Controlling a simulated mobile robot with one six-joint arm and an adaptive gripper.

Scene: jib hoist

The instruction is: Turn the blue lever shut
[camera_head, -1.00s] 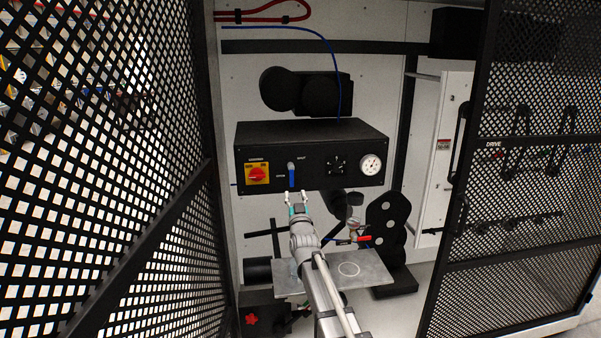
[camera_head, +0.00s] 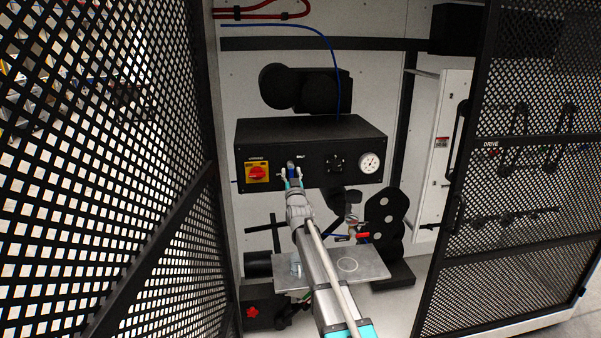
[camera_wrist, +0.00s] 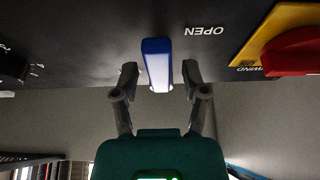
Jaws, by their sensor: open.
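The blue lever (camera_wrist: 157,66) is on the front of a black control box (camera_head: 313,187). In the wrist view it stands between the two open fingers of my gripper (camera_wrist: 158,78), with a gap on each side. The wrist view is upside down, and the word OPEN reads beside the lever. In the head view my gripper (camera_head: 291,174) is at the box front and hides most of the lever. Nothing is held.
A red rotary switch on a yellow plate (camera_head: 257,172) is left of the lever. A dial knob (camera_head: 337,164) and a round gauge (camera_head: 369,163) are to its right. A metal plate (camera_head: 375,268) lies below. Mesh doors (camera_head: 520,150) stand on both sides.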

